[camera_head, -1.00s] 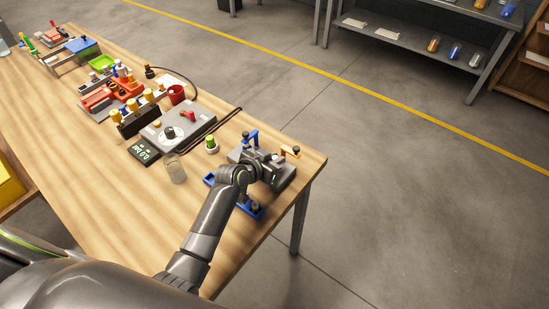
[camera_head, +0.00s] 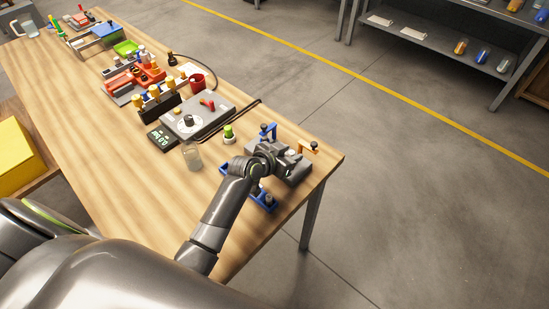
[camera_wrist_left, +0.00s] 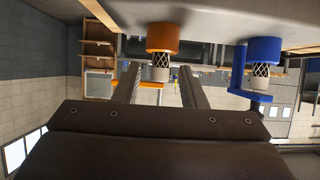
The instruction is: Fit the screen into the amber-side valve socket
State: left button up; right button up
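My left gripper (camera_head: 286,161) is over the grey valve block (camera_head: 297,174) at the table's near right corner. In the left wrist view the gripper (camera_wrist_left: 160,70) is open, with a finger on each side of the amber socket (camera_wrist_left: 162,38) and gaps beside it. A black mesh screen (camera_wrist_left: 160,58) with a pale end sits at the amber socket, apart from both fingers. A second mesh screen (camera_wrist_left: 262,70) sits at the blue socket (camera_wrist_left: 264,50). How deep either sits cannot be told. My right gripper is out of view.
A blue tray (camera_head: 230,172) lies beside the block, partly behind my arm. A blue lever (camera_head: 268,131) and an orange handle (camera_head: 302,147) rise from the block. A clear glass (camera_head: 193,158), a green-capped item (camera_head: 228,134) and a grey control box (camera_head: 205,122) stand left.

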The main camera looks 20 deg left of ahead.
pick_arm(q)
jog(key=b+v, duration=0.1)
jog(key=v, duration=1)
jog(key=shift+s+d+f, duration=0.1)
jog(key=shift+f, duration=0.05)
